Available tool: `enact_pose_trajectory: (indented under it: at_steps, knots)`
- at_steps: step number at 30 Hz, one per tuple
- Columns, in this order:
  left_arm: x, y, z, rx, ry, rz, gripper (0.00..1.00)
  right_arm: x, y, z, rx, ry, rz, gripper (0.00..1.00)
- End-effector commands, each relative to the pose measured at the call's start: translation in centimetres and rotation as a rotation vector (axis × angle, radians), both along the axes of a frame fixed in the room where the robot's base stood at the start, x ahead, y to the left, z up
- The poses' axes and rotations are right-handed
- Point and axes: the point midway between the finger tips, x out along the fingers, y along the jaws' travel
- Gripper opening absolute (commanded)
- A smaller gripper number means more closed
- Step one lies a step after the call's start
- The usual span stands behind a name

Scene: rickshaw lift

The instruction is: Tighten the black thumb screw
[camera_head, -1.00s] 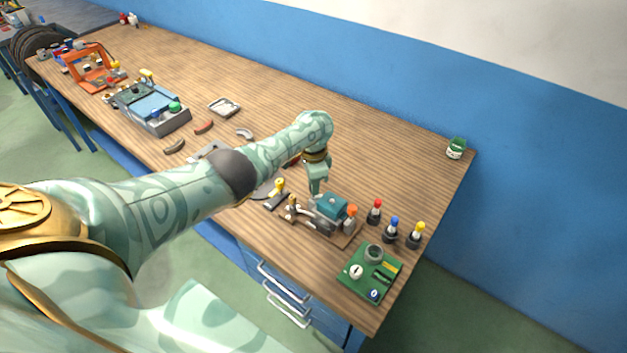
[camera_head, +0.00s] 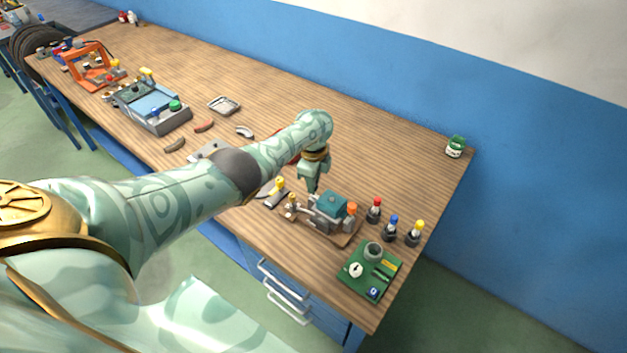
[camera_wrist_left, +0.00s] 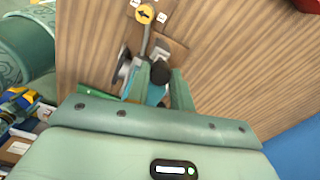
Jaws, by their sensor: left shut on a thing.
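The black thumb screw (camera_wrist_left: 160,72) shows as a round dark knob between my fingers in the left wrist view. It belongs to a small fixture with a teal block (camera_head: 333,203) on a wooden base at the near right of the bench. My left gripper (camera_wrist_left: 160,82) points down and is shut on the screw, one finger on each side. In the head view my left gripper (camera_head: 313,186) is above the left end of the teal block. The screw is too small or hidden to make out there. My right gripper is in neither view.
Right of the fixture stand red (camera_head: 374,210), blue (camera_head: 391,228) and yellow (camera_head: 415,234) topped handles. The back right of the bench is mostly clear.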

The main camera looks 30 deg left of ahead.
Motion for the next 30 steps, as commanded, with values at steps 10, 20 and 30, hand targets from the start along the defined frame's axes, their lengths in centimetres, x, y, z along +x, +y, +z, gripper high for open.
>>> enact_pose_trajectory:
  at_steps: [10, 20, 30]
  knots:
    - [0.0, 0.0, 0.0, -0.001, 0.0, -0.016, 0.0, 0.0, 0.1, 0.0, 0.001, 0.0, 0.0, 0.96]
    - [0.0, 0.0, 0.0, 0.0, 0.0, -0.015, 0.45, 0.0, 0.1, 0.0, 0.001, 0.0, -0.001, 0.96]
    - [0.0, 0.0, 1.9, -0.001, -0.002, -0.014, 0.45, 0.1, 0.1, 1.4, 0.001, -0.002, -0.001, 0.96]
